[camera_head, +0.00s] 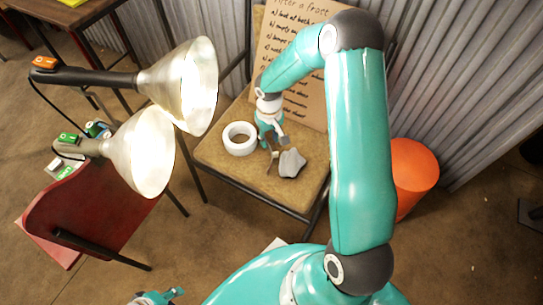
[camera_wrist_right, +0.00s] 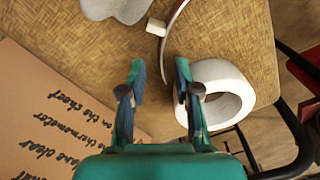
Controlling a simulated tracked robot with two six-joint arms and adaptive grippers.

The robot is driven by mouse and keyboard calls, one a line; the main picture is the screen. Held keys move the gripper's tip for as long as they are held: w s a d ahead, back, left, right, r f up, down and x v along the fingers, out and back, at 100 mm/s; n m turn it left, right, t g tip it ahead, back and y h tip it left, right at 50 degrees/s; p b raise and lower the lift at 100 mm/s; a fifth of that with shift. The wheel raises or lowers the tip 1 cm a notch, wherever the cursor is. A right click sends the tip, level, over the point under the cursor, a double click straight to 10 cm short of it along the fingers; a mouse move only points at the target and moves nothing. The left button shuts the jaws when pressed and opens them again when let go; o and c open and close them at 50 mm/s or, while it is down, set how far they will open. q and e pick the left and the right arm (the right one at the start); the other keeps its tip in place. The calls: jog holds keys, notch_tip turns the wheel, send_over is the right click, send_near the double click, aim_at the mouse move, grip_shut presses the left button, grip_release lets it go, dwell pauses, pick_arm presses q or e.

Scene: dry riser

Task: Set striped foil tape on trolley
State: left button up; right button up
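A white tape roll (camera_head: 239,138) lies flat on the tan seat of a chair (camera_head: 222,167); I cannot make out stripes on it. My right gripper (camera_head: 272,141) is just right of the roll, low over the seat. In the right wrist view the roll (camera_wrist_right: 226,97) shows beside the open fingers (camera_wrist_right: 158,82), partly behind one finger, with nothing between them. Whether that finger touches it I cannot tell. A teal part at the bottom edge of the head view looks like my left gripper (camera_head: 157,298), mostly cut off. I cannot pick out a trolley with certainty.
A grey crumpled piece (camera_head: 291,163) lies by my right gripper. A thin curved strip (camera_wrist_right: 171,32) and small pale block (camera_wrist_right: 156,27) are close too. A handwritten cardboard sign (camera_head: 283,50) leans behind. Two lamps (camera_head: 190,85), a red chair (camera_head: 97,215) and an orange bucket (camera_head: 412,175) stand around.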

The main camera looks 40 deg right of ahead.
notch_tip(320, 180, down, 4)
jog(key=shift+r+b, duration=0.15)
jog(key=shift+b, duration=0.2)
jog(key=shift+c, duration=0.3)
grip_shut()
jog(key=shift+r, duration=0.1)
